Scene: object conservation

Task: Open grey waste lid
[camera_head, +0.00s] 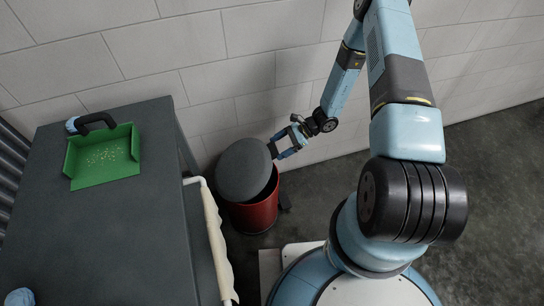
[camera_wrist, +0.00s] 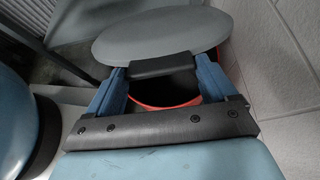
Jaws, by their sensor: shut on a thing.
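The grey waste lid (camera_head: 243,168) is round and tilted up over the red waste bin (camera_head: 256,212), raised on the side toward my arm. In the wrist view the lid (camera_wrist: 160,32) lies ahead of the fingers, and the bin's red rim (camera_wrist: 178,104) and dark inside show below it. My gripper (camera_head: 274,148) is at the lid's right edge and shut on it. In the wrist view my gripper (camera_wrist: 165,66) has a dark bar between its blue fingers at the lid's near edge.
A dark table (camera_head: 120,225) stands to the left, holding a green dustpan (camera_head: 103,158) with small crumbs in it. A pale cloth (camera_head: 215,240) hangs on a rail at the table's side. A white block wall (camera_head: 240,55) is close behind the bin. Floor at right is clear.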

